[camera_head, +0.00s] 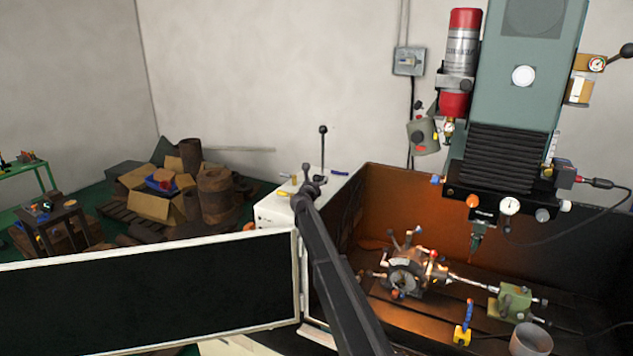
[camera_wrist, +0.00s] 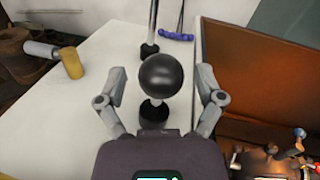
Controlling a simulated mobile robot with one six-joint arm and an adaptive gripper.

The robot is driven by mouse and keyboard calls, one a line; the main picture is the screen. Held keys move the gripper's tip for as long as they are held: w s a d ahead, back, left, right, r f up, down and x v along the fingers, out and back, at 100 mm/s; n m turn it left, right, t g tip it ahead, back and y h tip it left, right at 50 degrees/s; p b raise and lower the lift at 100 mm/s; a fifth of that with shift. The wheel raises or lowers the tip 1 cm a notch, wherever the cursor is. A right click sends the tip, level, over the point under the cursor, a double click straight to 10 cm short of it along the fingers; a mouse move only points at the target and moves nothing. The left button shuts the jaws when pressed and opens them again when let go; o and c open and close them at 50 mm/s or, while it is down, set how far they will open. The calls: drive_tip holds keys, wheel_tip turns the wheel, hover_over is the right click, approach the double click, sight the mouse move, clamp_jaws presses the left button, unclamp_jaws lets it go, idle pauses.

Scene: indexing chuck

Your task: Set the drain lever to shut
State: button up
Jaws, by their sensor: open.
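In the wrist view a lever with a black ball knob (camera_wrist: 166,75) stands between the two fingers of my gripper (camera_wrist: 163,95). The fingers are open, one on each side, with a gap to the ball. A second upright lever (camera_wrist: 150,48) with a metal rod and black base stands behind it. In the head view its black knob (camera_head: 323,130) rises above the white cabinet (camera_head: 272,207). My gripper (camera_head: 308,182) is small there, over the cabinet top. No label shows, so I cannot tell which lever is the drain lever or its setting.
A brass-ended grey tool (camera_wrist: 68,60) and a blue item (camera_wrist: 176,36) lie on the cabinet top. The machine enclosure (camera_head: 405,190) stands right, with an indexing chuck (camera_head: 405,277) inside. A dark, white-framed door panel (camera_head: 150,290) spans the lower left.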

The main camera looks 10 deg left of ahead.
drive_tip(key=shift+s, duration=0.15)
drive_tip(key=s, duration=0.4)
drive_tip(key=s+a, duration=0.1)
drive_tip(key=s, duration=0.6)
drive_tip(key=shift+s+a, duration=0.35)
drive_tip(key=shift+a, duration=0.05)
drive_tip(key=s+d+f+m+g+h, duration=0.1)
drive_tip(key=s+d+f+m+g, duration=0.25)
drive_tip(key=s+d+m, duration=0.45)
drive_tip(key=s+d+f+m+g+h, duration=0.2)
drive_tip(key=s+d+f+m+g, duration=0.3)
drive_tip(key=d, duration=0.6)
drive_tip(key=s+d+f+m+g+h, duration=0.1)
drive_tip(key=s+d+f+m, duration=0.25)
drive_tip(key=d+m, duration=0.5)
drive_tip(key=s+d+f+m+g+y, duration=0.25)
drive_tip(key=s+m, duration=0.25)
drive_tip(key=s, duration=0.4)
drive_tip(key=s+d+f+m+g+y, duration=0.25)
drive_tip(key=s+m, duration=0.25)
drive_tip(key=s, duration=0.3)
drive_tip(key=s+d+f+m+g+y, duration=0.1)
drive_tip(key=s+f+m+g+y, duration=0.15)
drive_tip(key=s+m, duration=0.45)
drive_tip(key=s+f+n+b, duration=0.2)
drive_tip(key=s+f+b, duration=0.2)
drive_tip(key=f+b, duration=0.2)
drive_tip(key=shift+s+f+g+h+b, duration=0.2)
drive_tip(key=shift+s+g+h+b, duration=0.15)
drive_tip(key=shift+b, duration=0.35)
